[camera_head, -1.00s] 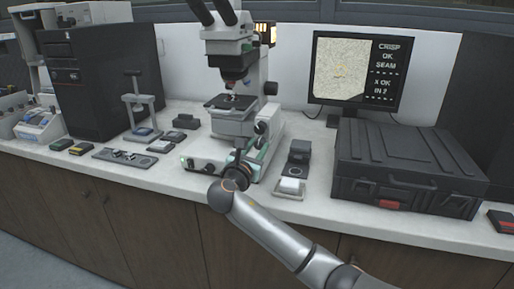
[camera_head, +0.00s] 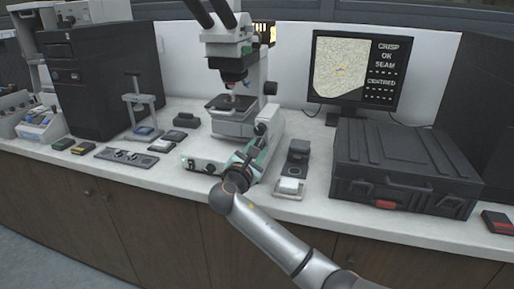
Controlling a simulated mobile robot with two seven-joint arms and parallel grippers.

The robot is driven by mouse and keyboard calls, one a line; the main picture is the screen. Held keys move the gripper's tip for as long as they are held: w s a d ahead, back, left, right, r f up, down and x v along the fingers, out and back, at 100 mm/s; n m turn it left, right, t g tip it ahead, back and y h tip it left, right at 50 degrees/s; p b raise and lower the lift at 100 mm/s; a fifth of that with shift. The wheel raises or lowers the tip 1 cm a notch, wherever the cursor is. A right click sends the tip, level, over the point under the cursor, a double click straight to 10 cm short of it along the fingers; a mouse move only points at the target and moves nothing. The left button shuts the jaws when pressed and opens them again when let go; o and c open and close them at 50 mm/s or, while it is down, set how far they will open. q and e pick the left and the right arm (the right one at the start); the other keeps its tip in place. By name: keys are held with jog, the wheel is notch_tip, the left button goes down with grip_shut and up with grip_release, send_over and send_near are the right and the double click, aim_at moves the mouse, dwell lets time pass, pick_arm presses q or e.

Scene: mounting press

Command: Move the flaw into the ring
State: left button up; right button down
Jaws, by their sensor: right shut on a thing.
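The microscope (camera_head: 236,122) stands at the middle of the bench, with its stage (camera_head: 232,103) under the lens. My right gripper (camera_head: 257,146) reaches up to the lower right side of the microscope and is shut on a dark knob (camera_head: 262,129) there; the fingertips are small and partly hidden. The monitor (camera_head: 357,72) shows a pale speckled picture with small yellow marks (camera_head: 342,70) near its middle. I cannot make out the flaw and the ring apart at this size. The text beside it reads CRISP, OK, SEAM and CENTRED. My left gripper is not in view.
A large black case (camera_head: 400,165) stands to the right, and a small tray with a white block (camera_head: 289,186) lies just right of my gripper. A hand press (camera_head: 140,110), a grey plate (camera_head: 126,157) and several small blocks lie to the left.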

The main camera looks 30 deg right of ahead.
jog(key=c, duration=0.6)
grip_release()
jog(key=shift+o, duration=0.2)
jog(key=v, duration=1.2)
jog(key=shift+s+a+p, duration=0.2)
jog(key=shift+a+p, duration=0.05)
jog(key=shift+p, duration=0.2)
